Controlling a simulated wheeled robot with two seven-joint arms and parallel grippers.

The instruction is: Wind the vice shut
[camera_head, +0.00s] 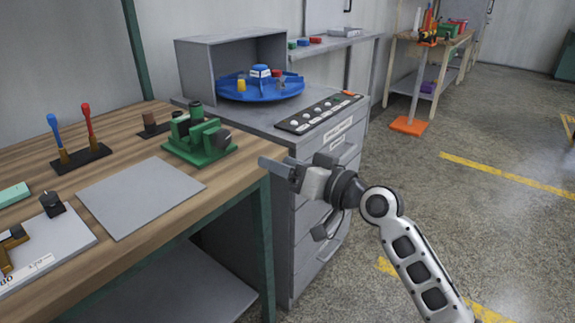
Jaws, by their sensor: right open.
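The green vice (199,141) stands on the right end of the wooden workbench. Dark cylindrical parts show at its top and right side. I cannot clearly tell which part is its handle, or how wide its jaws are apart. My right gripper (275,168) is just off the bench's right edge, to the right of the vice and apart from it. It points left, open, with nothing visible between its fingers. My left gripper is out of view.
A grey mat (140,196) lies in front of the vice. Blue and red levers (82,156) stand to its left. A grey drawer cabinet (292,235), carrying a blue turntable (235,91) and a button strip (318,113), stands close behind my right gripper. Open floor lies right.

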